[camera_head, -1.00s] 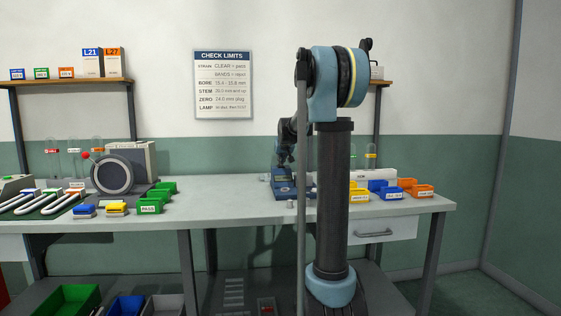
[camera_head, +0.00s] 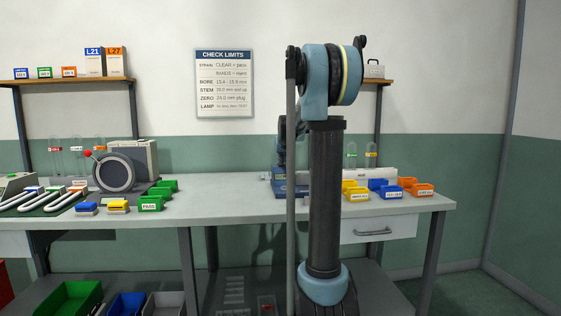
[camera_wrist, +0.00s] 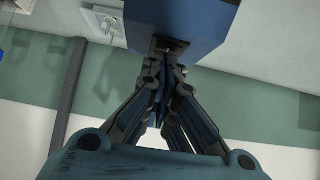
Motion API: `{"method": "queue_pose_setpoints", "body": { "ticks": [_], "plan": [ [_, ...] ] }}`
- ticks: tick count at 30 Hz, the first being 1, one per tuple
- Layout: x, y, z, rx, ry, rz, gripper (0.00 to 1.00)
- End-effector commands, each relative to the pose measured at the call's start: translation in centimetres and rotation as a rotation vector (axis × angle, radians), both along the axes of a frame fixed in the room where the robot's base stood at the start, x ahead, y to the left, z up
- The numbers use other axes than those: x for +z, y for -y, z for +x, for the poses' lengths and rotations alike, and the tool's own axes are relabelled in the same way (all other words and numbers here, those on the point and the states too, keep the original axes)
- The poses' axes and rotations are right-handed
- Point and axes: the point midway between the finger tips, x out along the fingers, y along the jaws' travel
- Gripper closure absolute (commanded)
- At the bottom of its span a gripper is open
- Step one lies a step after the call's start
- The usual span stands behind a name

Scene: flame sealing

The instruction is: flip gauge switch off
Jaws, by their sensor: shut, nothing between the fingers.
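The blue gauge unit (camera_head: 281,188) stands on the bench near its middle, partly hidden behind my arm. In the wrist view a blue box face (camera_wrist: 190,18), seemingly the same unit, fills the top middle. A small dark switch-like recess (camera_wrist: 171,46) lies on its near side. My gripper (camera_wrist: 166,58) is shut and empty, its fingertips right at this dark recess. I cannot tell whether they touch it or which way the switch is set. In the head view the fingertips are hidden behind my arm.
Yellow (camera_head: 355,191), blue (camera_head: 386,189) and orange (camera_head: 416,189) bins stand to the right on the bench (camera_head: 235,205). A round dial device (camera_head: 114,173) and green bins (camera_head: 151,203) stand at the left. The bench between is clear.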

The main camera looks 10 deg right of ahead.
Motion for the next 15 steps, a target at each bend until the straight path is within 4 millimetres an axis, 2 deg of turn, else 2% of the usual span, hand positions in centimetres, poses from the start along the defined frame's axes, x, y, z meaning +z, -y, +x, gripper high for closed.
{"method": "queue_pose_setpoints", "body": {
  "ticks": [10, 15],
  "plan": [
    [0.0, 0.0, -0.1, 0.0, -0.001, 0.0, 1.0],
    [1.1, -0.1, -0.2, 0.001, -0.001, 0.0, 1.0]
  ]
}}
